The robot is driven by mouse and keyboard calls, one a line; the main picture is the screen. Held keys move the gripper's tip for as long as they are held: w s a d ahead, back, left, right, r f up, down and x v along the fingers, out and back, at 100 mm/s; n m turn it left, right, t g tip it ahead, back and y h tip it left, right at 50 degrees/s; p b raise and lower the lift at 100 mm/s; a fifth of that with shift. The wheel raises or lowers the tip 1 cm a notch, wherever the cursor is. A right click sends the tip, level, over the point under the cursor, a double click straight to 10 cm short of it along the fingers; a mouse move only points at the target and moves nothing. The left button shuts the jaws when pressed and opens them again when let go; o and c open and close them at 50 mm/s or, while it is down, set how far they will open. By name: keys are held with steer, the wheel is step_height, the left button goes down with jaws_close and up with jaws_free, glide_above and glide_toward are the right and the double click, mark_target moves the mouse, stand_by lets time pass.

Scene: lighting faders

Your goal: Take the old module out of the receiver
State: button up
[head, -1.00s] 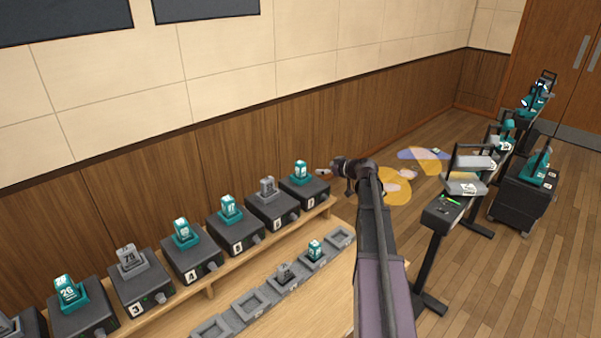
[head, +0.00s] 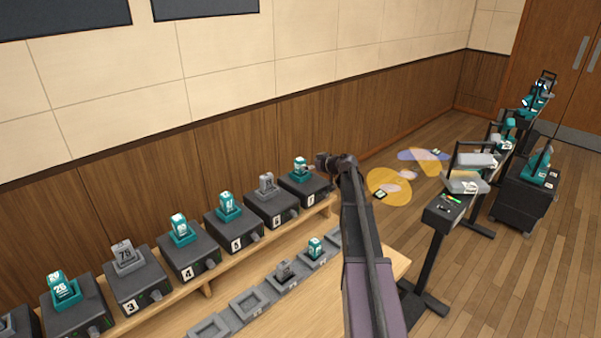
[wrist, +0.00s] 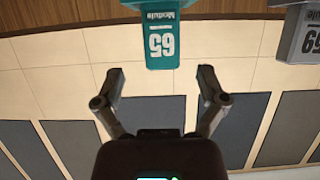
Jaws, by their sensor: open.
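A teal module (head: 300,168) marked 65 stands in the dark receiver box (head: 305,186) at the right end of the row on the shelf. In the wrist view the teal module (wrist: 160,40) shows upside down, its 65 facing me. My gripper (wrist: 161,76) is open, its two fingertips on either side of the module's end, with a gap at each side and nothing held. In the head view my gripper (head: 318,163) is just right of the module, mostly hidden by my wrist. A grey module (head: 267,184) stands in the neighbouring receiver.
More receivers with teal or grey modules run left along the shelf. Below, a row of grey trays (head: 248,302) holds one grey and one teal module; others are empty. A dark stand (head: 440,215) and cart (head: 523,190) are at right.

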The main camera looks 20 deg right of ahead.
mark_target(303, 164)
steer(key=shift+w, duration=0.2)
steer(key=shift+b+x, duration=1)
steer(key=shift+x, duration=1.65)
steer(key=shift+a, duration=0.1)
steer(key=shift+s, duration=0.1)
steer(key=c, duration=1.3)
